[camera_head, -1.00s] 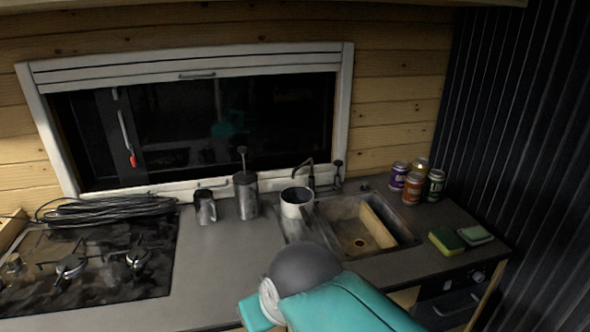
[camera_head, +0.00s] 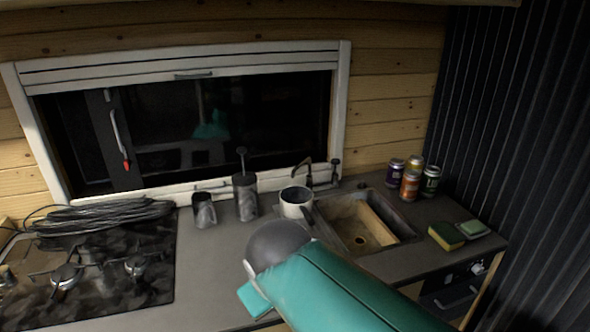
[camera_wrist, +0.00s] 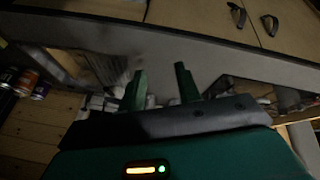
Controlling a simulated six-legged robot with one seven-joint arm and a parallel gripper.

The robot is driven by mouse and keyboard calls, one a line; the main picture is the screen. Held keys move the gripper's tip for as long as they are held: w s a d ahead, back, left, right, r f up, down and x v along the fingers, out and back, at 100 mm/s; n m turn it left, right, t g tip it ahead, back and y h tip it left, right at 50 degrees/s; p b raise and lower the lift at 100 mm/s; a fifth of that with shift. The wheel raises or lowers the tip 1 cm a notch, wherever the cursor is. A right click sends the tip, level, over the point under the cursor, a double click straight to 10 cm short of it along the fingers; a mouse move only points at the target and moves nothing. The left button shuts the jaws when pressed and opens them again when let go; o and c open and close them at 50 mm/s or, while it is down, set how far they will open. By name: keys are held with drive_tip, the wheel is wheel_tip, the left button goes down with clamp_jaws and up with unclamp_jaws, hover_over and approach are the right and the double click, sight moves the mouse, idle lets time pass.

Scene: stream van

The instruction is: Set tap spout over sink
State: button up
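The dark tap (camera_head: 308,172) stands behind the sink (camera_head: 408,232) at its left back corner. Its spout (camera_head: 299,165) bends to the left, above the white pot's side, and not over the basin. The sink is a recessed basin with a light board along its right side and a drain in its floor. My gripper (camera_wrist: 161,72) shows in the wrist view with two green fingers apart and nothing seen between them. The tap cannot be made out clearly in the wrist view.
A white pot (camera_head: 295,205) stands beside the tap, left of the basin. A dark canister (camera_head: 245,198) and a mug (camera_head: 204,211) are further left. A stove (camera_head: 100,265) fills the left.

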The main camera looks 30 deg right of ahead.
drive_tip(key=w+d+n+g+h, duration=0.2)
drive_tip(key=w+d+n+h, duration=0.25)
drive_tip(key=w+d, duration=0.4)
drive_tip(key=n+t+h, duration=0.6)
drive_tip(key=n+h, duration=0.3)
drive_tip(key=n, duration=0.7)
approach(296, 168)
drive_tip(key=shift+t, duration=0.3)
drive_tip(key=x, duration=0.7)
drive_tip(key=f+x, duration=0.1)
drive_tip(key=x, duration=0.3)
drive_tip(key=shift+c, duration=0.4)
clamp_jaws()
